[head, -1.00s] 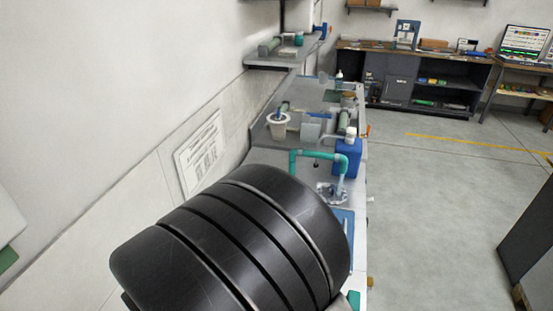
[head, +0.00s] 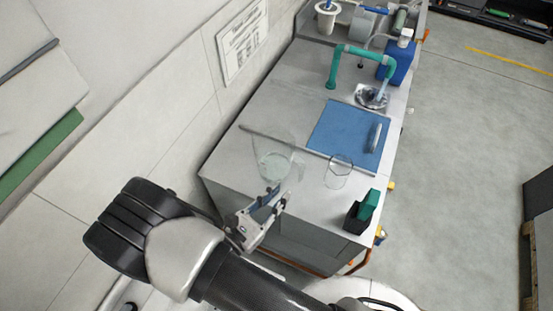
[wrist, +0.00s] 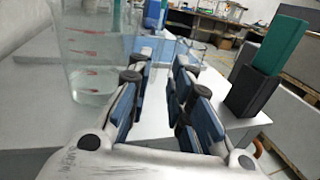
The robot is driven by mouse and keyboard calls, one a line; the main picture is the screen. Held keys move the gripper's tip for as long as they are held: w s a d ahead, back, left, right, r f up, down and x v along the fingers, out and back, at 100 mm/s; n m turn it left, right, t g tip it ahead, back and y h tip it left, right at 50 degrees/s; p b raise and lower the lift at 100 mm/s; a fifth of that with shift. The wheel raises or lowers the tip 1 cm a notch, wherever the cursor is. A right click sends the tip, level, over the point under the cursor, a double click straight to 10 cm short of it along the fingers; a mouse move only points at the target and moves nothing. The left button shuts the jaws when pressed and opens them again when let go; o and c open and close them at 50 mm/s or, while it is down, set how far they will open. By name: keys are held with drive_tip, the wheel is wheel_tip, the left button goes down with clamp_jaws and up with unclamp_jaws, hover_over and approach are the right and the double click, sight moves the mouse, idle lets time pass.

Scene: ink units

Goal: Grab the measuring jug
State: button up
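The measuring jug (head: 272,158) is a clear vessel with some liquid low inside. It stands upright near the front left of the bench top. In the wrist view, the measuring jug (wrist: 92,62) shows red marks and is left of my fingers, not between them. My gripper (head: 272,199) is just in front of the jug at the bench's near edge. In the wrist view, my gripper (wrist: 162,68) is open, with an empty gap between its blue-padded fingers.
A clear glass beaker (head: 338,173) stands right of the jug. A black and green block (head: 362,210) is at the bench's right front corner. A blue mat (head: 340,133) lies behind, with a teal pipe (head: 362,54) beyond. The wall is on the left.

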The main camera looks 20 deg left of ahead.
sight(302, 170)
drive_tip(key=b+x, duration=0.2)
drive_tip(key=x, duration=0.9)
drive_tip(key=shift+w, duration=0.15)
clamp_jaws()
